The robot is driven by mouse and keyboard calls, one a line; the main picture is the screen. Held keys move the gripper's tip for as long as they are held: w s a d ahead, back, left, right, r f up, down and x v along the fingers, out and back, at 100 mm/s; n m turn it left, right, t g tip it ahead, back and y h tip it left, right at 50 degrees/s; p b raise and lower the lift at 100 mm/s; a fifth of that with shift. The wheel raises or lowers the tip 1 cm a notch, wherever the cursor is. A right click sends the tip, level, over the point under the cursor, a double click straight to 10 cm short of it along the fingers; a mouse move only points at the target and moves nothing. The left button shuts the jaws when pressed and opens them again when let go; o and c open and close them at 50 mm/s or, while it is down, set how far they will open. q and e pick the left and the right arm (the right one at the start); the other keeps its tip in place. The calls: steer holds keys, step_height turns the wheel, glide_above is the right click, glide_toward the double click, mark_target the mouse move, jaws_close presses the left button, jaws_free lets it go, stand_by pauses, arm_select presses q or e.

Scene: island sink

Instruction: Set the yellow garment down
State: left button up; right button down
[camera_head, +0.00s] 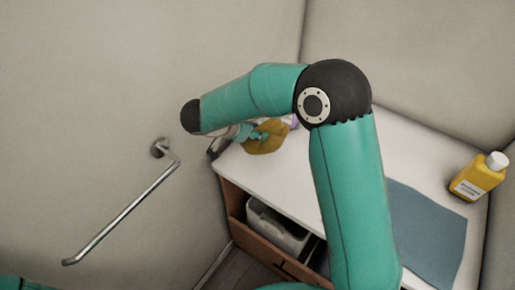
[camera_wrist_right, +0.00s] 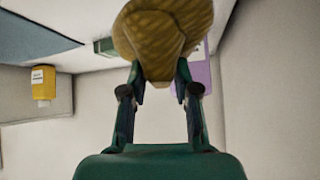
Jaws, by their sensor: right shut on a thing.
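The yellow garment (camera_head: 266,137) is a bunched mustard cloth at the far left corner of the white counter in the head view. In the right wrist view the garment (camera_wrist_right: 165,40) fills the top middle, between and beyond the fingertips. My right gripper (camera_wrist_right: 160,85) is shut on it, and in the head view the right gripper (camera_head: 256,135) is partly hidden by my arm. I cannot tell whether the garment touches the counter. My left gripper is not in view.
The white counter (camera_head: 285,185) has a blue-grey mat (camera_head: 425,235) and a yellow bottle with a white cap (camera_head: 480,177) on the right. A purple item (camera_wrist_right: 197,75) is close behind the garment. A metal rail (camera_head: 120,217) is on the left wall. An open cabinet with a bin (camera_head: 275,228) is below.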

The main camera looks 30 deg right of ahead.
step_height(320, 180, down, 8)
steer(key=shift+f+p, duration=0.1)
steer(key=shift+p, duration=0.2)
steer(key=shift+f, duration=0.1)
steer(key=c, duration=0.9)
jaws_free()
steer(key=shift+o, duration=0.2)
steer(key=shift+a+r, duration=0.3)
steer(key=shift+r, duration=0.1)
steer(key=b+v, duration=0.2)
steer(key=v, duration=0.9)
